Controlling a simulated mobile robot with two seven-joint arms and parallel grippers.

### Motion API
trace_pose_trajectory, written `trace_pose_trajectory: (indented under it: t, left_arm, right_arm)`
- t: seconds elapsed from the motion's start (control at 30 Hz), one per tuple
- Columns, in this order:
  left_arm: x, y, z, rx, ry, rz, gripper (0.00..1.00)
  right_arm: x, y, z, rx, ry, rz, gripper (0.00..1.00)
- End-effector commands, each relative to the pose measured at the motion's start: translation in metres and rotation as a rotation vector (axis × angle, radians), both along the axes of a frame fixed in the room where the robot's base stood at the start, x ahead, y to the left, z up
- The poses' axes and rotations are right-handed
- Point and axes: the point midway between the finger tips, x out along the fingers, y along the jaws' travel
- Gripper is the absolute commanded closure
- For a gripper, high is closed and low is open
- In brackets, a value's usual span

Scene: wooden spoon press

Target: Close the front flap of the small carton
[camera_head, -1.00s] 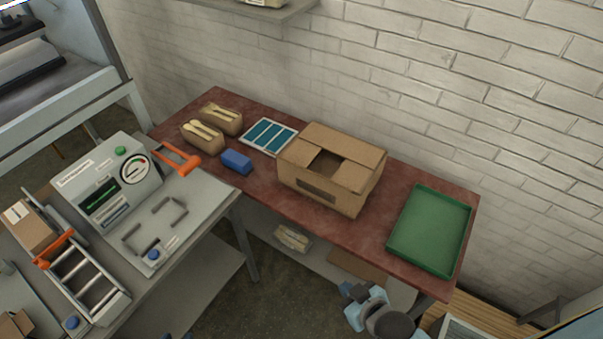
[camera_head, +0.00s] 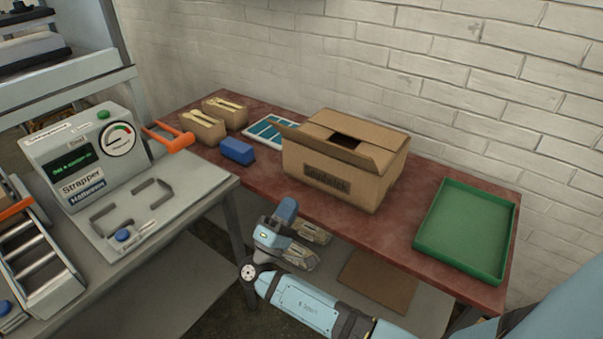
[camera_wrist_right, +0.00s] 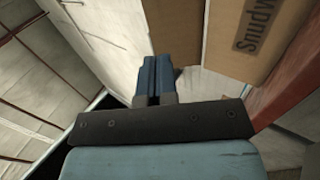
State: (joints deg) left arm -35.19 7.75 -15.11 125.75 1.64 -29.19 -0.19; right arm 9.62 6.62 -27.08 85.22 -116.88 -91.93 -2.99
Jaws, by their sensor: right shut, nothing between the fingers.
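The small brown carton (camera_head: 325,180) stands on the red bench top, with dark print on its front side. Its front flap (camera_head: 340,149) is raised along the front edge, and a dark gap shows in the top behind it. My right gripper (camera_head: 287,212) is shut and empty, left of and in front of the carton, apart from it and near the bench's front edge. In the right wrist view its shut blue fingers (camera_wrist_right: 153,80) point up beside the printed carton side (camera_wrist_right: 255,40). My left gripper is not in view.
A green tray (camera_head: 425,238) lies right of the carton. A blue block (camera_head: 237,151), wooden-spoon packs (camera_head: 203,126) and a blue-and-white panel (camera_head: 268,130) lie to the left. The strapper machine (camera_head: 85,160) stands on a grey table. A brick wall is behind.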

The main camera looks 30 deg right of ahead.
Motion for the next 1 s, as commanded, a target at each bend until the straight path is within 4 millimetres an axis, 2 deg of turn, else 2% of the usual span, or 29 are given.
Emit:
trace_pose_trajectory:
  t: [0.17,0.7,1.0]
  left_arm:
    - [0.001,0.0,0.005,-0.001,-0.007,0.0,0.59]
    - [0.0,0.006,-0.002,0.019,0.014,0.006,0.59]
    - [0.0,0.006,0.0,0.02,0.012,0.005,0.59]
  right_arm:
    - [0.004,-0.009,0.013,-0.017,-0.017,-0.009,1.0]
    - [0.035,-0.085,0.077,-0.015,-0.014,-0.006,1.0]
    - [0.041,-0.1,0.088,-0.014,-0.012,-0.006,1.0]
